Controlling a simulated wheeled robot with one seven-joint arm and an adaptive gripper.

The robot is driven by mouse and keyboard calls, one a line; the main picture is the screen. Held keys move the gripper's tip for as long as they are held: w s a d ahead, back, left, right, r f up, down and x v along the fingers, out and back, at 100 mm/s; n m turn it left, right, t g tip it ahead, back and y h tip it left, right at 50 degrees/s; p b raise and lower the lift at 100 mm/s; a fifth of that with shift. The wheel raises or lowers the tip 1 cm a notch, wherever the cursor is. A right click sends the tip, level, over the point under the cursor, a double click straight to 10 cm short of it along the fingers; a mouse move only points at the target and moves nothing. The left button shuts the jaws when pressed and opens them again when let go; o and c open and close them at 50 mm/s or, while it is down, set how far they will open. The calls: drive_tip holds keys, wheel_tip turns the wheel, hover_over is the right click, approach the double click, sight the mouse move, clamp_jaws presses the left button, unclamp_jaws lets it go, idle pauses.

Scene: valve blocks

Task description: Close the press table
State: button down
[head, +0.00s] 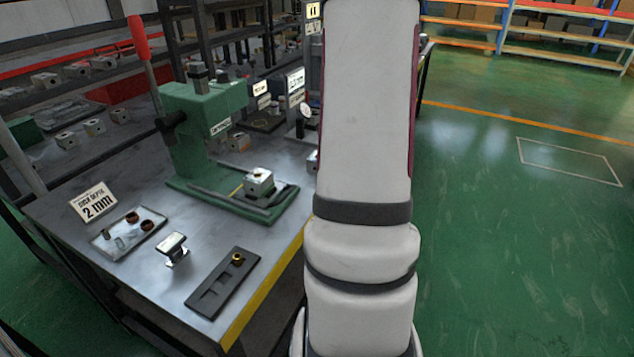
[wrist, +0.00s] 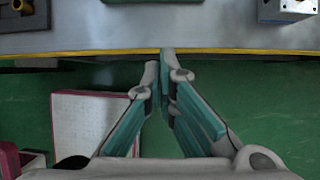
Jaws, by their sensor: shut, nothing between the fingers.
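The green press (head: 200,115) with a red-handled lever stands on a grey metal workbench (head: 212,238) in the head view. On its green base, a dark plate or slide (head: 235,203) holds a silver valve block (head: 259,183). I cannot tell how far this slide is out. My gripper (wrist: 164,62) shows in the wrist view with its teal-padded fingers together and nothing between them. Its tips are by the yellow-edged front of the bench, over or near the edge. In the head view my arm hides the gripper.
A sign reading 2 mm (head: 94,202), a shallow tray of rings (head: 128,232), a small metal stand (head: 173,248) and a dark slotted holder (head: 222,283) with a brass part are on the bench. Racks stand behind. Green floor to the right is clear.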

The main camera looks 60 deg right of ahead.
sight(257, 173)
drive_tip(key=w+f, duration=0.2)
drive_tip(key=f, duration=0.1)
drive_tip(key=w+f+b, duration=0.1)
drive_tip(key=w+f, duration=0.2)
drive_tip(key=shift+w+a+f, duration=0.2)
drive_tip(key=shift+w+r, duration=0.15)
drive_tip(key=shift+w, duration=0.8)
drive_tip(key=shift+w, duration=0.1)
drive_tip(key=w, duration=0.5)
drive_tip(key=w+a+p, duration=0.1)
drive_tip(key=w, duration=0.3)
drive_tip(key=w+p, duration=0.1)
drive_tip(key=w, duration=0.4)
drive_tip(key=shift+w+a, duration=0.15)
drive_tip(key=shift+w, duration=0.2)
